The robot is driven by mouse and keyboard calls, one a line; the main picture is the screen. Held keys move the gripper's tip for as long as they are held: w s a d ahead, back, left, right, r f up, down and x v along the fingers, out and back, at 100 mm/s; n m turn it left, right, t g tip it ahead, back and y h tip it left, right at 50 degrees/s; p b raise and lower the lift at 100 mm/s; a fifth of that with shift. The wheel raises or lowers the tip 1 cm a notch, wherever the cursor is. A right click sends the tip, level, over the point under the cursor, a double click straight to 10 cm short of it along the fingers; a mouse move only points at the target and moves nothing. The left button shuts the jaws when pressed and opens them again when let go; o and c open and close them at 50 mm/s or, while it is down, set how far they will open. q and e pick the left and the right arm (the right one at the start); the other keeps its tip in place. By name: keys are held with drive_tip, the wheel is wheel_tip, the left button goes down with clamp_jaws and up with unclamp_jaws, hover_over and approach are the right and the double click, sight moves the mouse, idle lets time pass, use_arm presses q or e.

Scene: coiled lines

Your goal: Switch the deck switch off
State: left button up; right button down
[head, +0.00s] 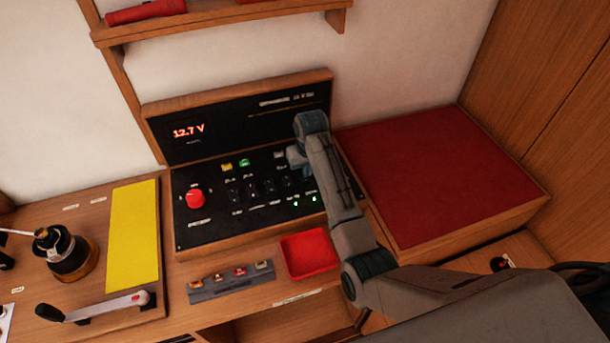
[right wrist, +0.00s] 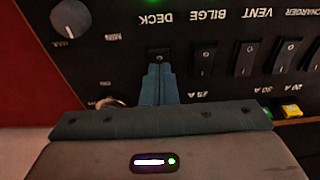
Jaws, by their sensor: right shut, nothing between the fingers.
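The deck switch (right wrist: 160,54) is a small black rocker on the black panel, beside the upside-down label DECK in the right wrist view. My right gripper (right wrist: 160,72) is shut and empty. Its fingertips are right at the deck switch and cover part of it; I cannot tell whether they touch. In the head view my right gripper (head: 296,160) is over the right part of the switch panel (head: 215,230), and the arm hides the deck switch there. The switch's rocker position is not clear. My left gripper is not in view.
Neighbouring rockers, bilge (right wrist: 204,60) and vent (right wrist: 245,58), sit close beside the fingers. A knob (right wrist: 70,18) and a small metal toggle (right wrist: 110,102) are nearby.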

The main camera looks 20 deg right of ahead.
sight(307, 180)
drive_tip(key=shift+f, duration=0.85)
idle(0.7)
drive_tip(key=shift+r, duration=0.1)
drive_tip(key=shift+r+p, duration=0.45)
drive_tip(key=shift+r, duration=3)
